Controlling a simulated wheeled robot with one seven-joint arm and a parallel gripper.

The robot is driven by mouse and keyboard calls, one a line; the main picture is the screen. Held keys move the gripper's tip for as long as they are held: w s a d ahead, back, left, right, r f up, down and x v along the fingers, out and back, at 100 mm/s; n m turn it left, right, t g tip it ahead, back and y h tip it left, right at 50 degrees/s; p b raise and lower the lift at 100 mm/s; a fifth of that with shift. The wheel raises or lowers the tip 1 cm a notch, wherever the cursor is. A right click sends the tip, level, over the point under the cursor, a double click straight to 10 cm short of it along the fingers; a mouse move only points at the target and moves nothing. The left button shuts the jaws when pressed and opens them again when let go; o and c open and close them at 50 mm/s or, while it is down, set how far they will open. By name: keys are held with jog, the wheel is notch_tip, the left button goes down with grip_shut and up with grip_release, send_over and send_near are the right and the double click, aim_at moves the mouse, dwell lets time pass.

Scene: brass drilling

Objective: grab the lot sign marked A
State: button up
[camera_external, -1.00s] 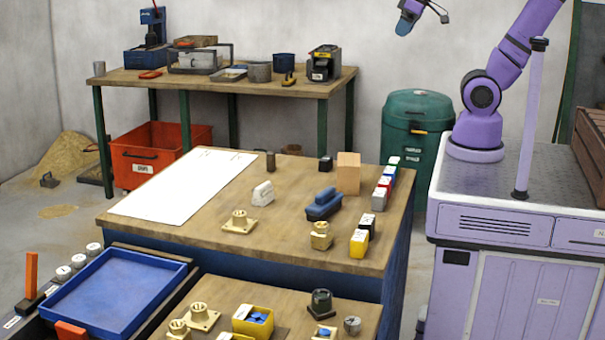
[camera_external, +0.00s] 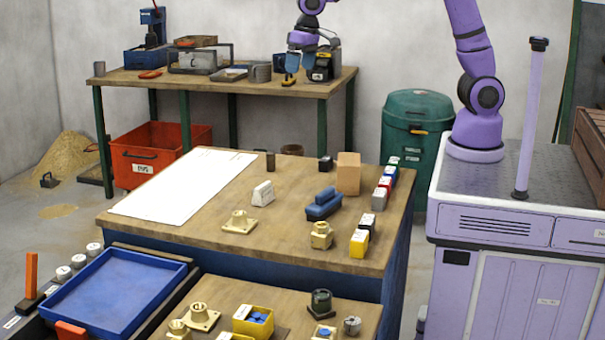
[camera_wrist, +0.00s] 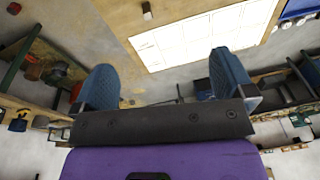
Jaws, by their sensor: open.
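A small pale, wedge-shaped stand (camera_external: 263,193), which looks like a lot sign, stands on the middle table, right of the white sheet. Its marking is too small to read, so I cannot tell whether it says A. My gripper (camera_wrist: 165,82) is open and empty, its two blue fingers wide apart in the wrist view. In the external view my gripper hangs high and beyond the sign, in front of the back bench, with one blue fingertip clearly showing. I cannot make out the sign in the wrist view.
The white sheet (camera_external: 182,183) lies flat on the middle table and also shows in the wrist view (camera_wrist: 195,38). Near the sign are a brass flanged part (camera_external: 239,222), a blue block (camera_external: 323,205), a dark cylinder (camera_external: 270,161) and a wooden block (camera_external: 348,173). Small coloured boxes line the right edge.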

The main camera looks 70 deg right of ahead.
jog(key=w+a+f, duration=0.5)
jog(key=a+f, duration=0.5)
jog(key=f, duration=0.1)
jog(key=g, duration=0.2)
send_over(261, 186)
jog(key=shift+m+h, duration=0.3)
jog(key=shift+m, duration=0.1)
jog(key=f, duration=0.7)
jog(key=d+f, duration=0.1)
jog(key=f, duration=0.3)
jog(key=shift+w+f, duration=0.25)
jog(key=shift+w, duration=0.15)
notch_tip(261, 186, down, 10)
jog(key=shift+s+a+f, duration=0.1)
jog(key=shift+s, duration=0.05)
jog(key=c, duration=1)
